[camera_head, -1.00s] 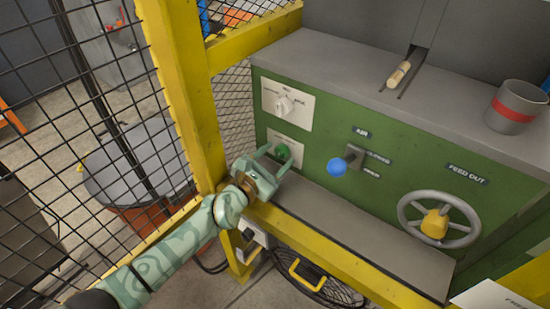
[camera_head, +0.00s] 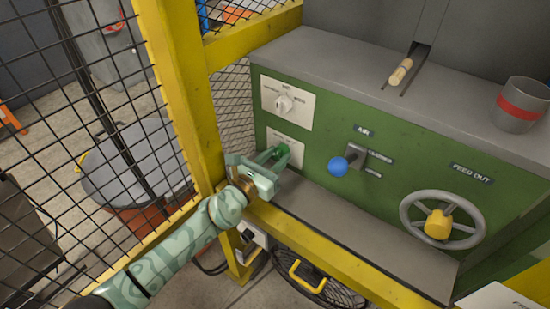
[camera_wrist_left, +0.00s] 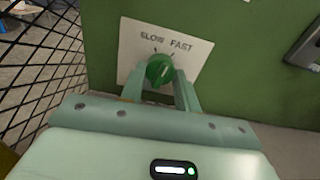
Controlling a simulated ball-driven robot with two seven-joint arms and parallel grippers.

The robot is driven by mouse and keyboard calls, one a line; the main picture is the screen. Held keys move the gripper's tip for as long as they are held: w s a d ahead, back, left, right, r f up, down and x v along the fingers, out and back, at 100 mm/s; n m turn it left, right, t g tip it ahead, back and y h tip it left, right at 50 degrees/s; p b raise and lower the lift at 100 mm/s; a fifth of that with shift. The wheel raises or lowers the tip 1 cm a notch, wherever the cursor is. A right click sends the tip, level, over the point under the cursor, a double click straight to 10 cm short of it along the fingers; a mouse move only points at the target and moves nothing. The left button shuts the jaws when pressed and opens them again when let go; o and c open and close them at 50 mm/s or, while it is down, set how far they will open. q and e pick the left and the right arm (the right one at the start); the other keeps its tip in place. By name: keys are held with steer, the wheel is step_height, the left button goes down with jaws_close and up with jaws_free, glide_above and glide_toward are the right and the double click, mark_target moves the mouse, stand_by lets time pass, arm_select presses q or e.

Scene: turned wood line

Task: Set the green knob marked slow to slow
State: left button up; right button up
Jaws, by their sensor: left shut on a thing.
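The green knob (camera_wrist_left: 160,69) sits on a white plate (camera_wrist_left: 130,50) marked SLOW on the left and FAST on the right, on the green machine front. A pale line on the knob leans up to the right in the left wrist view. In the head view the knob (camera_head: 283,150) is partly hidden by my left gripper (camera_head: 276,158). My left gripper is shut on the knob, with a finger on either side of it in the left wrist view (camera_wrist_left: 163,78). My right gripper is not in view.
A white selector knob (camera_head: 284,104) is above. A blue ball lever (camera_head: 337,166) and a handwheel (camera_head: 440,222) are to the right.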

arm_select(q)
steer(key=n, duration=0.3)
steer(key=shift+n, duration=2.5)
steer(key=o, duration=1)
